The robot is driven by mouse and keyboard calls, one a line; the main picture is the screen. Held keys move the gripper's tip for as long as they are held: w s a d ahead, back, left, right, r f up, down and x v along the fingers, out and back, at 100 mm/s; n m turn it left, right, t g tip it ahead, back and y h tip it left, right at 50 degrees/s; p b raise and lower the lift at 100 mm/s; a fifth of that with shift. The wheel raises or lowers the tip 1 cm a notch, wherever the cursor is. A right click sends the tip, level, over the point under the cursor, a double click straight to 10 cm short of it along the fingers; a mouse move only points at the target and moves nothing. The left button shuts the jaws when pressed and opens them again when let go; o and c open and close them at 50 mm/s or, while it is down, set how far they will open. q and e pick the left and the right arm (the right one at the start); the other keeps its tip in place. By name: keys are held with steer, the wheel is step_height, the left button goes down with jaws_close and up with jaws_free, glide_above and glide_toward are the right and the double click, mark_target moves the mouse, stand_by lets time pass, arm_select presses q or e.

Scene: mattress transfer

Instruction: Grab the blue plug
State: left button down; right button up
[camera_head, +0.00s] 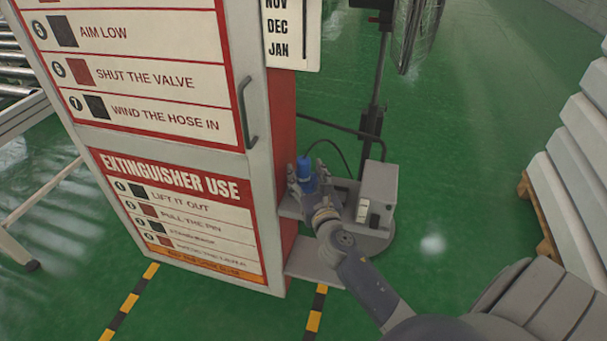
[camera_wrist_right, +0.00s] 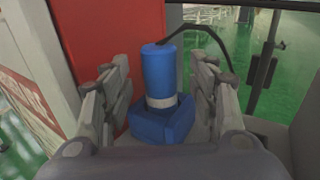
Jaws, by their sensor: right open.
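The blue plug (camera_head: 304,169) stands upright on a grey shelf at the side of the red cabinet in the head view, with a black cable leaving its top. In the right wrist view the plug (camera_wrist_right: 160,75) shows as a blue cylinder with a pale ring above a blue square base (camera_wrist_right: 162,122). My right gripper (camera_head: 305,180) is open at the plug. In the wrist view its two fingers (camera_wrist_right: 161,82) stand on either side of the plug, with a visible gap on each side. My left gripper is not in view.
The cabinet (camera_head: 160,140) with printed signs and a handle (camera_head: 247,112) stands left of the plug. A grey box (camera_head: 377,190) sits right of it, by a black stand (camera_head: 371,120). Stacked pale slabs (camera_head: 570,175) line the right side. Green floor between is clear.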

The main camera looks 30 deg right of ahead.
steer(key=shift+x, duration=1.35)
steer(key=shift+c, duration=0.3)
steer(key=c, duration=1.2)
